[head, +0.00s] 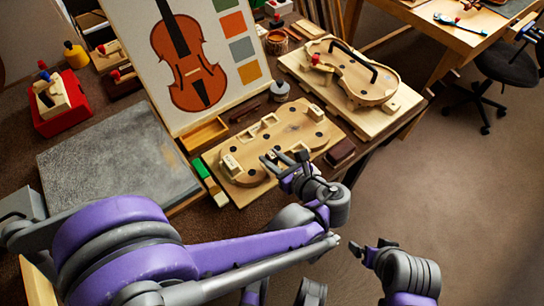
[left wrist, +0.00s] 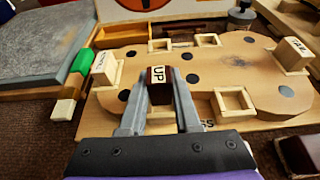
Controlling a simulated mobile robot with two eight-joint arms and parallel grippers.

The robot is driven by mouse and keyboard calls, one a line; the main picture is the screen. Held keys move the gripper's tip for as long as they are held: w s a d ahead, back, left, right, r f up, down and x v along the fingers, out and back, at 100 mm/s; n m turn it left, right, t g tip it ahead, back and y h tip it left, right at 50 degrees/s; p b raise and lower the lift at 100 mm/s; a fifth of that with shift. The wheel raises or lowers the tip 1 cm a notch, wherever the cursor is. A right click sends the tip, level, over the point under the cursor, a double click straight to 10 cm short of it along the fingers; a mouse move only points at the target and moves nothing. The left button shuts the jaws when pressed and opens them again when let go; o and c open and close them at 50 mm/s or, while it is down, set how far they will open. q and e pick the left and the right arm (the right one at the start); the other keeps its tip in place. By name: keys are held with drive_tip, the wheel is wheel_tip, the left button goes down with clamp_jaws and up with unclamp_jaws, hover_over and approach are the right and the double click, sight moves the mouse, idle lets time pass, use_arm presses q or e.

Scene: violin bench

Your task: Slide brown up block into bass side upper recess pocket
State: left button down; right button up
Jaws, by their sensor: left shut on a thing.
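The brown block marked UP (left wrist: 158,75) is between the fingers of my left gripper (left wrist: 160,98), which is shut on it. In the head view my left gripper (head: 282,164) is at the near edge of the pale violin-shaped form (head: 290,133). The block is upright at the near, bass side of the form in the left wrist view. The fingers hide its foot, so I cannot tell whether it is in a recess. A square-framed pocket (left wrist: 234,101) stands empty to its right. My right gripper (head: 371,250) is off the bench, its fingers apart, empty.
Pale labelled blocks stand at the form's left end (left wrist: 106,68) and right end (left wrist: 292,55). Two framed pockets line its far side. A dark brown block (head: 340,153) is to the right.

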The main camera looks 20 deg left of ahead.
use_arm(q)
drive_tip(key=shift+f+b, duration=0.85)
drive_tip(key=shift+f, duration=0.35)
drive_tip(key=shift+r, duration=0.15)
drive_tip(key=shift+r+p, duration=0.65)
drive_tip(key=shift+r, duration=0.1)
drive_tip(key=shift+f+b, duration=0.6)
drive_tip(key=shift+f, duration=0.25)
idle(0.7)
drive_tip(key=c, duration=0.5)
unclamp_jaws()
drive_tip(key=shift+c, duration=0.2)
drive_tip(key=shift+r, duration=0.1)
